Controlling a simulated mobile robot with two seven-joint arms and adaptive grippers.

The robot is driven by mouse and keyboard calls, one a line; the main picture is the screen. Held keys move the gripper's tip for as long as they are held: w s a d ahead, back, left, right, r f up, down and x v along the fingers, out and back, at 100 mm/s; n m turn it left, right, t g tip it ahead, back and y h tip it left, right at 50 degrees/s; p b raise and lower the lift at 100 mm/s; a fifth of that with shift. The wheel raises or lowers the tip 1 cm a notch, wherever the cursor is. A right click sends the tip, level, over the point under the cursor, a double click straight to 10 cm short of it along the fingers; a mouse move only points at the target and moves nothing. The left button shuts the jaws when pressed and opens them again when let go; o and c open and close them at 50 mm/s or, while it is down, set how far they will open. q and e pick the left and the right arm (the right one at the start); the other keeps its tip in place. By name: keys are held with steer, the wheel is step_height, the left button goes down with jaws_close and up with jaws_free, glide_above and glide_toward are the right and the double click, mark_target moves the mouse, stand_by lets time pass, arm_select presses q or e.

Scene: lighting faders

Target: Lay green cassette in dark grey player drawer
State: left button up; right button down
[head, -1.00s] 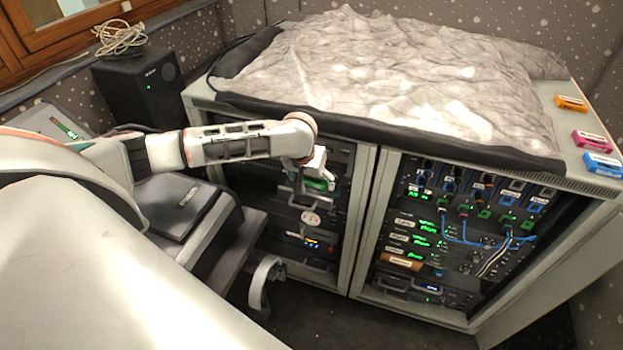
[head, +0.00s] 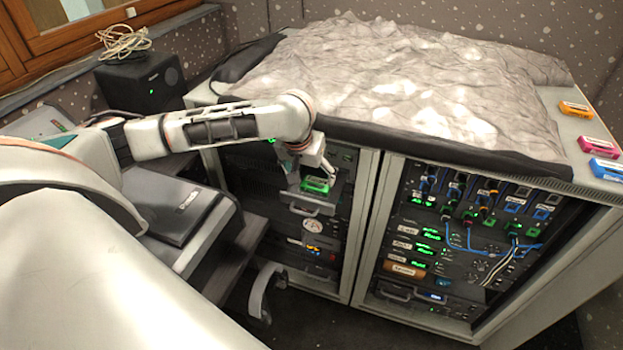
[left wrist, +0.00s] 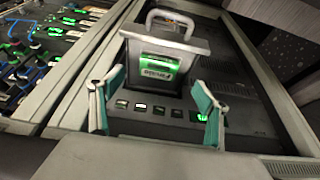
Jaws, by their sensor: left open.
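The green cassette (head: 315,186) lies in the open dark grey player drawer (head: 312,207), low in the left rack bay. The left wrist view shows the cassette (left wrist: 158,66) glowing green with a pale label, inside the rim of the pulled-out drawer (left wrist: 190,44) with its grey loop handle. My left gripper (head: 312,170) is just above the drawer. In the left wrist view its teal-padded fingers (left wrist: 156,108) are spread wide, with nothing between them and the cassette beyond their tips. My right gripper is not in view.
Orange (head: 575,109), pink (head: 593,145) and blue (head: 606,170) cassettes lie on the cabinet top at the right, beside a crumpled grey cover (head: 400,80). The right bay (head: 440,240) holds patch cables. A black speaker (head: 143,82) stands at the back left.

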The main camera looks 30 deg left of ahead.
arm_select(q)
steer(key=p+v, duration=0.1)
steer(key=v, duration=0.3)
stand_by(0.6)
